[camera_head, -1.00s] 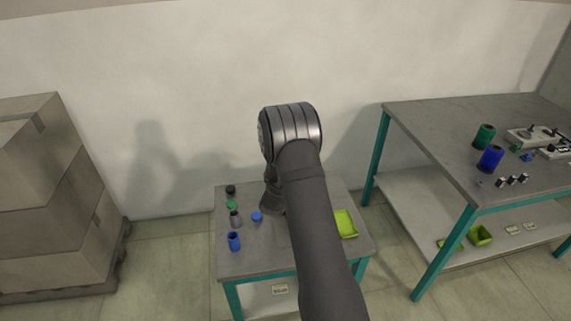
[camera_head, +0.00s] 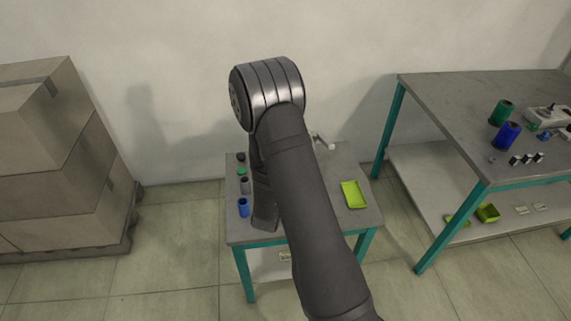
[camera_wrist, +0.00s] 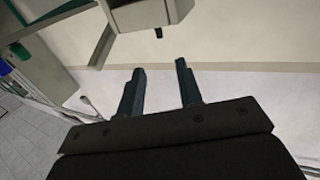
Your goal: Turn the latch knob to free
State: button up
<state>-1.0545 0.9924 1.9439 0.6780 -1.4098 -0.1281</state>
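My gripper (camera_wrist: 160,66) shows in the wrist view with its two dark fingers apart and nothing between them. Beyond the fingertips is a pale grey block-like part (camera_wrist: 145,14) with a small dark stub (camera_wrist: 158,33) on its underside; I cannot tell whether this is the latch knob. In the head view my arm hides my gripper and the middle of the small table (camera_head: 335,222). A thin part with a pale end (camera_head: 326,143) shows at the table's back edge; I cannot tell what it belongs to.
On the small table, a blue spool (camera_head: 243,207) and several small items stand at left, and a lime tray (camera_head: 354,194) lies at right. A larger bench (camera_head: 440,110) at right holds green (camera_head: 502,113) and blue spools (camera_head: 507,135). Stacked boxes (camera_head: 45,130) stand at far left.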

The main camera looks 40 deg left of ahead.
jog(key=shift+s, duration=0.2)
jog(key=shift+w+d, duration=0.1)
jog(key=shift+w, duration=0.05)
jog(key=w+d+f+m+g+h, duration=0.1)
jog(key=w+d+g, duration=0.3)
jog(key=w+d, duration=0.55)
jog(key=w+d+f+m+g+h, duration=0.1)
jog(key=w+d+g, duration=0.2)
jog(key=w+d, duration=0.65)
jog(key=s+a+r+n+g+h, duration=0.1)
jog(key=s+a+r+g, duration=0.1)
jog(key=s+a+r, duration=0.35)
jog(key=s+a+r+g+h, duration=0.1)
jog(key=s+a+r+g, duration=0.1)
jog(key=a+r, duration=0.6)
jog(key=s+a+r+n+g+h, duration=0.1)
jog(key=s+a+r, duration=0.4)
jog(key=a, duration=0.4)
jog(key=x, duration=1.7)
jog(key=shift+w+d, duration=0.15)
jog(key=shift+w, duration=0.15)
jog(key=shift+g, duration=0.3)
jog(key=shift+c, duration=0.2)
